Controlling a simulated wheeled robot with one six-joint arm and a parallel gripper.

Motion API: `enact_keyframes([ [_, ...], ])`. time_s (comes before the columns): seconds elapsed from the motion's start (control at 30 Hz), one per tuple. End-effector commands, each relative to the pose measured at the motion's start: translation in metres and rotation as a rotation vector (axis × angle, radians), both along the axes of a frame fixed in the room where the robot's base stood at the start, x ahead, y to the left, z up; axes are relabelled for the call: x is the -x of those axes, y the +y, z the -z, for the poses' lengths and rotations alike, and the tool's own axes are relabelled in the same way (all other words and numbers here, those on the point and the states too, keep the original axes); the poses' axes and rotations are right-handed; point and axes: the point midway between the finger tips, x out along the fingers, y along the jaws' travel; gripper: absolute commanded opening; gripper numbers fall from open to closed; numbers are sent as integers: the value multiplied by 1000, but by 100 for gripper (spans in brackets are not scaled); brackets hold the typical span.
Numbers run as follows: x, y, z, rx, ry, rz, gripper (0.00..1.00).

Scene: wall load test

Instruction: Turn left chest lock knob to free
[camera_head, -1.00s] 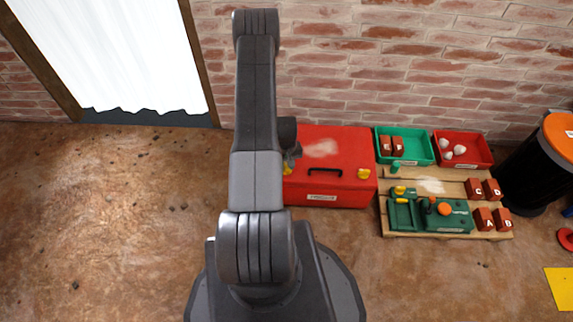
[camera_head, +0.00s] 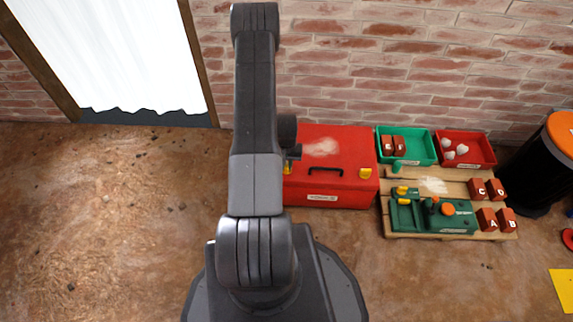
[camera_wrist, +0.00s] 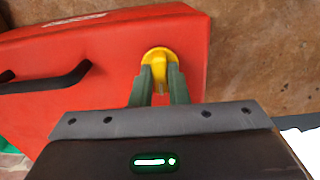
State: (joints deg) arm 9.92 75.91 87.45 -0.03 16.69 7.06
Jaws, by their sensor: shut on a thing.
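The red chest (camera_head: 337,150) stands against the brick wall, partly hidden by my arm. The left knob is mostly hidden behind my arm in the head view. In the wrist view a yellow knob (camera_wrist: 158,54) sits on the red chest face near its edge, with the dark handle (camera_wrist: 45,80) to its left. My gripper (camera_wrist: 160,80) has its two green fingers shut on the knob's raised grip. I cannot tell the knob's exact angle.
Right of the chest a wooden pallet (camera_head: 400,234) carries a green machine (camera_head: 458,222) and several red lettered blocks. A black and orange barrel (camera_head: 525,175) stands far right.

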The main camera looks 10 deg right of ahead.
Motion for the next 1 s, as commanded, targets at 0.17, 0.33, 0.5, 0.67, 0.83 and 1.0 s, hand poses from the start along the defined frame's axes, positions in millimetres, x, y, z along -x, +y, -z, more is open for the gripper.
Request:
enact_keyframes([
  [0.17, -1, 0, 0, 1, -2, 1, 24],
  [0.33, -1, 0, 0, 0, -1, 0, 36],
  [0.5, 0, 0, -1, 0, -1, 0, 36],
  [0.67, -1, 0, -15, 0, -3, -1, 36],
  [0.83, -1, 0, -51, 0, -4, -1, 36],
  [1.0, -1, 0, -91, 0, -4, 0, 36],
])
